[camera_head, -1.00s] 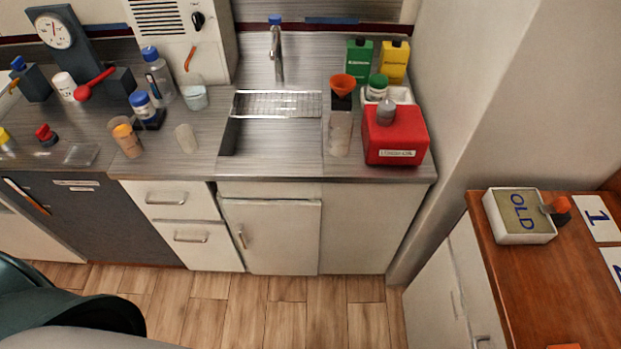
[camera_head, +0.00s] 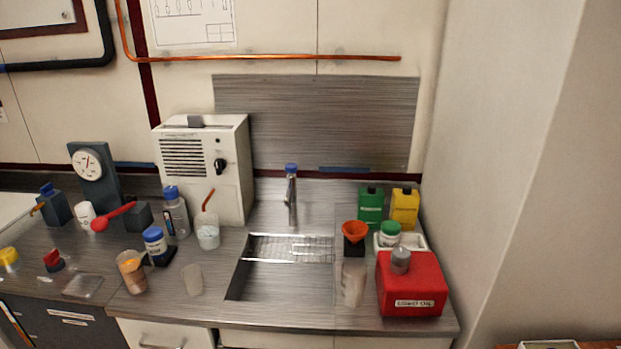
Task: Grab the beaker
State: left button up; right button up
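Several beaker-like vessels stand upright on the metal counter, and I cannot tell which one the task means. A clear beaker (camera_head: 208,238) with whitish contents and an orange-red stick in it stands in front of the white machine. A beaker with orange-brown contents (camera_head: 132,275) stands nearer the front edge. A small empty-looking translucent cup (camera_head: 192,280) stands left of the sink. A taller clear vessel (camera_head: 353,284) stands right of the sink. Neither of my grippers shows in the head view.
A red box (camera_head: 411,284), green bottle (camera_head: 370,206) and yellow bottle (camera_head: 404,208) stand at right. A blue-lidded bottle (camera_head: 176,216) and dial scale (camera_head: 92,172) stand left. A wall bounds the right.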

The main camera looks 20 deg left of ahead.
aim_at(208, 232)
jog(key=u, duration=1.25)
jog(key=i+j, duration=0.15)
jog(key=j, duration=0.35)
jog(key=i+j+z, duration=0.1)
jog(key=j, duration=0.4)
jog(key=i+j+z, duration=0.1)
jog(key=j, duration=0.4)
jog(key=i+j, duration=0.1)
jog(key=j, duration=0.4)
jog(key=i+j+z, duration=0.1)
jog(key=j, duration=0.4)
